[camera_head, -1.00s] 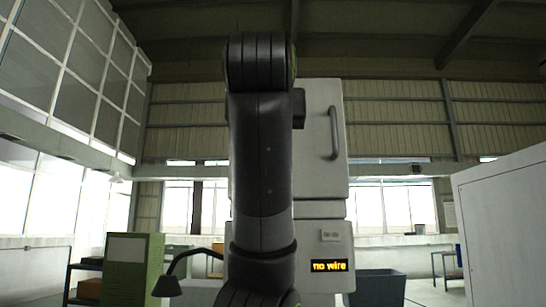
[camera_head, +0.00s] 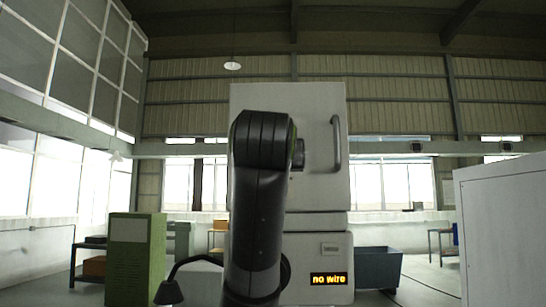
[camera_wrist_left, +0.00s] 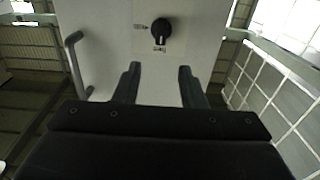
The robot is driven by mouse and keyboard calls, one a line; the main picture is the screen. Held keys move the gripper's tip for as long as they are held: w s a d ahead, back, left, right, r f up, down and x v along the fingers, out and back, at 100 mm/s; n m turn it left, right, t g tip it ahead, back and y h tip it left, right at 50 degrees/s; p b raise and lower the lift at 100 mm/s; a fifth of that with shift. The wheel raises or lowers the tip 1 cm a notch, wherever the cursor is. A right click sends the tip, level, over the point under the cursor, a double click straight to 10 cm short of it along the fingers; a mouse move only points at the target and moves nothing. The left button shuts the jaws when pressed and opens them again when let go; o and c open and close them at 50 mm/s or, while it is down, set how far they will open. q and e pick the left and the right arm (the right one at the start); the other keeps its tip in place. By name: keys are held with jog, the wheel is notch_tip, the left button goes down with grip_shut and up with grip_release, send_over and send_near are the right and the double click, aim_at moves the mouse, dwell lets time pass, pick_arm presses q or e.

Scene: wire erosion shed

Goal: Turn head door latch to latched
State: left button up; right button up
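The head door latch is a round black knob (camera_wrist_left: 161,27) on the white door (camera_wrist_left: 110,30) in the left wrist view. A small label lies left of it and another below it, both too small to read. A pale mark on the knob faces the lower label. My left gripper (camera_wrist_left: 160,80) is open and empty, its two fingers apart and short of the knob in that view. In the head view the door (camera_head: 310,190) is partly covered by my arm, and I cannot make out the latch or fingertips there. My right gripper is not in view.
A vertical grey handle (camera_head: 337,144) stands out from the door's right side. Below, an amber display (camera_head: 329,279) reads "no wire". A green cabinet (camera_head: 135,258) and black lamp (camera_head: 170,288) are at left. A blue-grey bin (camera_head: 378,267) and white cabinet (camera_head: 512,225) are at right.

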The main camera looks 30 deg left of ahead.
pick_arm(q)
jog(key=p+x, duration=0.4)
jog(key=x, duration=0.6)
jog(key=shift+w+a, duration=0.2)
jog(key=shift+a, duration=0.05)
jog(key=c, duration=0.7)
